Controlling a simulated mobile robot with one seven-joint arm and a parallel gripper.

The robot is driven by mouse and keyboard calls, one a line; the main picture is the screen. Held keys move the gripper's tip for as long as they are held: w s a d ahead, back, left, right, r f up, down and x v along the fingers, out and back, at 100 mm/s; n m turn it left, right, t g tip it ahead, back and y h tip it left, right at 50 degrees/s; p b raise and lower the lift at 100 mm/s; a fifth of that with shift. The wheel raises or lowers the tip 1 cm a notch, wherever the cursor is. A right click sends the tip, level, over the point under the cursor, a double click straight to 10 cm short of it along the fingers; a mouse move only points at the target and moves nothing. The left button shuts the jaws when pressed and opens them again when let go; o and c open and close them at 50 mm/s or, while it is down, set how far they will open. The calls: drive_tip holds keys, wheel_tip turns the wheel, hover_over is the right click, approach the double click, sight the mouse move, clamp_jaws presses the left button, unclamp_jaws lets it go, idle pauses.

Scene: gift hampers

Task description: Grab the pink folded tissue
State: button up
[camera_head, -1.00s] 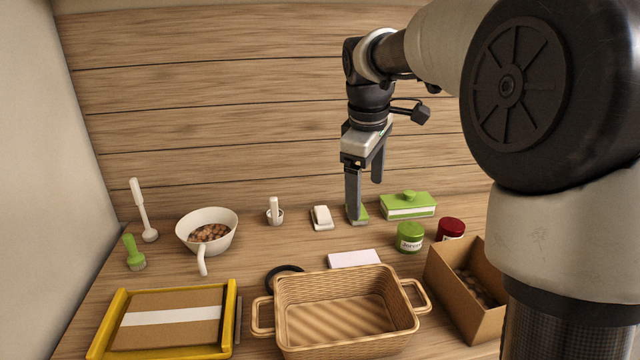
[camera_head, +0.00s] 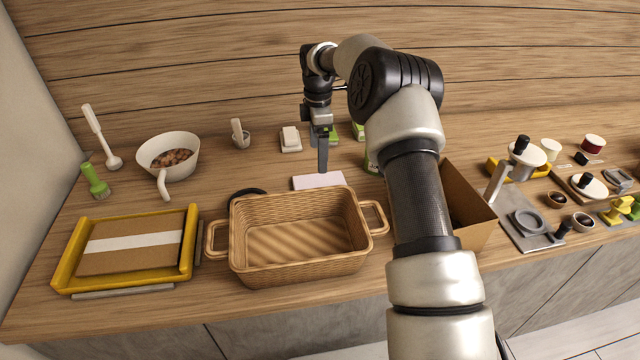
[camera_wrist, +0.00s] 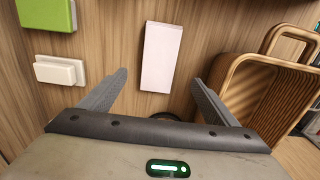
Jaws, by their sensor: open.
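The pink folded tissue (camera_head: 318,181) is a flat pale pink rectangle lying on the counter just behind the wicker basket. In the wrist view the tissue (camera_wrist: 161,57) lies ahead of the fingers, roughly midway between them and apart from both. My gripper (camera_head: 322,168) points down above the counter, close to the back of the tissue. In the wrist view my gripper (camera_wrist: 160,85) has its two fingers spread wide with nothing between them.
The wicker basket (camera_head: 300,275) stands in front of the tissue, with a black ring (camera_head: 247,192) at its back left. A white block (camera_head: 291,139) lies behind. A cardboard box (camera_head: 465,205) is to the right, a yellow tray (camera_head: 62,278) to the left.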

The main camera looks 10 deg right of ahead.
hover_over(320, 181)
drive_tip(key=f, duration=0.4)
drive_tip(key=shift+s+a+f, duration=0.15)
drive_tip(key=shift+a+f, duration=0.05)
drive_tip(key=shift+f, duration=0.2)
drive_tip(key=shift+d+f+p, duration=0.15)
drive_tip(key=shift+f+p, duration=0.15)
drive_tip(key=shift+f, duration=1.05)
drive_tip(key=shift+d+f+p, duration=0.1)
drive_tip(key=shift+f+p, duration=0.15)
drive_tip(key=shift+f, duration=1.05)
drive_tip(key=c, duration=1.1)
